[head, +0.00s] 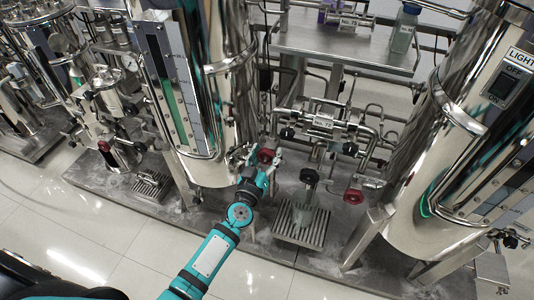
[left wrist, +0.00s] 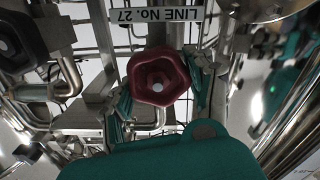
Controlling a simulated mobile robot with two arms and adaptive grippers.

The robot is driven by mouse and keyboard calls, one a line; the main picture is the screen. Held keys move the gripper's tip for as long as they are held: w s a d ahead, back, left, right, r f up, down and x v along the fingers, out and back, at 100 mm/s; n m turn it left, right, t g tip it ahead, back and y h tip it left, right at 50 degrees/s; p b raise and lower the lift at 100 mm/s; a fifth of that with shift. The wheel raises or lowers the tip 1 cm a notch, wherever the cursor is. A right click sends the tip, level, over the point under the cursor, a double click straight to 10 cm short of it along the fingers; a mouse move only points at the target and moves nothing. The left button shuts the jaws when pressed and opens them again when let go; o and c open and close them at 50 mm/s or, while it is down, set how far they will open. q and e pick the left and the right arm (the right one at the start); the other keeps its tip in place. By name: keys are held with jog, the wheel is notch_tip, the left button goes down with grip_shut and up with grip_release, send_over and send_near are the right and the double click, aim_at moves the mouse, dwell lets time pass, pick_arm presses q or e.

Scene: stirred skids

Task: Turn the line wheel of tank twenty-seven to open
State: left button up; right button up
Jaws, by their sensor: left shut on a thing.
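A dark red line wheel (left wrist: 158,77) with a hole in its hub fills the middle of the left wrist view, below a plate reading LINE No 27 (left wrist: 155,15). It also shows in the head view (head: 265,155), low beside the tall steel tank (head: 210,130) left of centre. My left gripper (head: 260,165) is at this wheel. In the left wrist view its fingers (left wrist: 161,85) lie on either side of the wheel and are shut on it. The wheel's marking, if any, is too small to read. My right gripper is in neither view.
Another red wheel (head: 353,196) sits low to the right, beside a grated drain (head: 300,222). Black knobs, including one at the front (head: 309,177), and bent pipes crowd the middle. A second tank (head: 435,150) stands at right. Tiled floor (head: 95,225) is open in front.

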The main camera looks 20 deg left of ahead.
pick_arm(q)
jog(key=shift+n, duration=1)
jog(key=shift+a+n, duration=0.1)
jog(key=shift+n, duration=0.4)
jog(key=n, duration=0.3)
jog(key=shift+a+f+n, duration=0.1)
jog(key=shift+f+n, duration=0.05)
jog(key=shift+n, duration=0.15)
jog(key=n, duration=0.3)
jog(key=shift+f, duration=0.15)
jog(key=shift+n+b, duration=0.35)
jog(key=shift+n, duration=0.95)
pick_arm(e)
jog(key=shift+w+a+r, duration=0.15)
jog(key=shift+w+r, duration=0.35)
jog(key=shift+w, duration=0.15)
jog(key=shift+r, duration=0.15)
pick_arm(q)
jog(key=shift+f, duration=0.1)
jog(key=o, duration=1.2)
jog(key=shift+a, duration=0.1)
jog(key=shift+c, duration=0.2)
